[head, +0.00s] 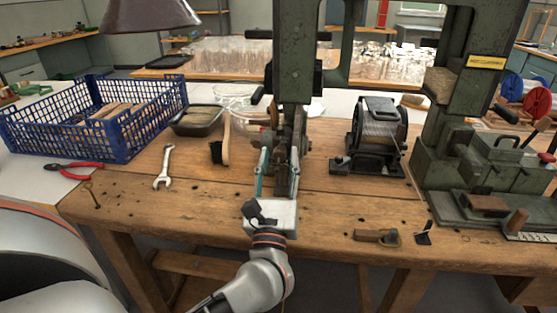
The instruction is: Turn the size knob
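The green tufting machine (296,60) stands in the middle of the bench, its dark lower mechanism reaching down to the bench top. I cannot clearly make out the size knob; the low front of this machine is partly hidden by my gripper. My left gripper (278,168) reaches in from the front, pointing away from me at the machine's lower mechanism. Its two fingers stand apart, one on each side of dark machine parts. I cannot tell whether they touch anything. My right gripper is not in view.
A blue crate (140,133) with wooden pieces, red pliers (72,167), a wrench (163,167) and a brush (225,142) lie to the left. A black roller device (377,138) and a second green machine (465,150) stand right. Bare wood (340,210) lies right of my gripper.

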